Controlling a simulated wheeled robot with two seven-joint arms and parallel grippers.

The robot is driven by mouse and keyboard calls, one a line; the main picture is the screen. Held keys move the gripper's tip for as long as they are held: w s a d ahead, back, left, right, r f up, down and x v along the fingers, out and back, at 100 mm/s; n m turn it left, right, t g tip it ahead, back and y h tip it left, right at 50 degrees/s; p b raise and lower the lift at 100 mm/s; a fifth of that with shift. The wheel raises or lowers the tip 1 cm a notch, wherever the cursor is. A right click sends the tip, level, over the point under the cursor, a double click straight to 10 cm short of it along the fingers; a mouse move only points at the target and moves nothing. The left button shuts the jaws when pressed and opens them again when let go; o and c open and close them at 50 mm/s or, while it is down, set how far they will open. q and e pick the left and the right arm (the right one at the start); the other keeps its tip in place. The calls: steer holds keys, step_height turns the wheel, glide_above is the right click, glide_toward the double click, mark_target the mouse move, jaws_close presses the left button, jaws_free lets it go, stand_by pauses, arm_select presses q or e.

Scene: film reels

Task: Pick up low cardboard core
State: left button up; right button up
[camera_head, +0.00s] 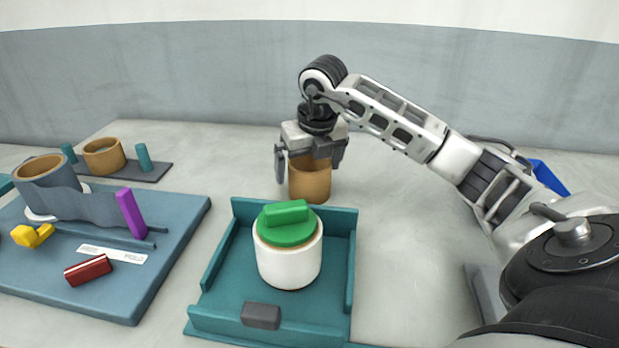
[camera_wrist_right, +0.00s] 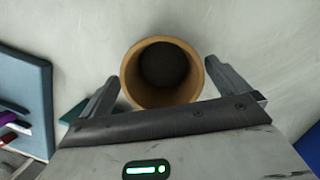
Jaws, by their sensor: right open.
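A brown cardboard core (camera_head: 310,182) stands upright on the pale table behind the teal tray. My right gripper (camera_head: 310,162) is over it, pointing down and open, with one finger on each side of the core. In the right wrist view the core (camera_wrist_right: 133,88) shows from above as a round tan ring with a dark inside, between the open fingers, with gaps visible beside it. Another, shorter-looking cardboard core (camera_head: 104,157) stands on a dark mat at the far left. My left gripper is not in view.
The teal tray (camera_head: 219,262) holds a white roll (camera_head: 288,262) with a green top (camera_head: 286,229). A blue board (camera_head: 120,295) at left carries a core with grey film (camera_head: 45,170), a purple block (camera_head: 131,213), a yellow piece and a red block. Teal pegs flank the far-left core.

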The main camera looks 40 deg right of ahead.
steer(key=x, duration=0.3)
steer(key=shift+d+f, duration=0.1)
steer(key=shift+f, duration=0.1)
steer(key=shift+c, duration=0.3)
steer(key=c, duration=0.9)
steer(key=shift+r, duration=0.1)
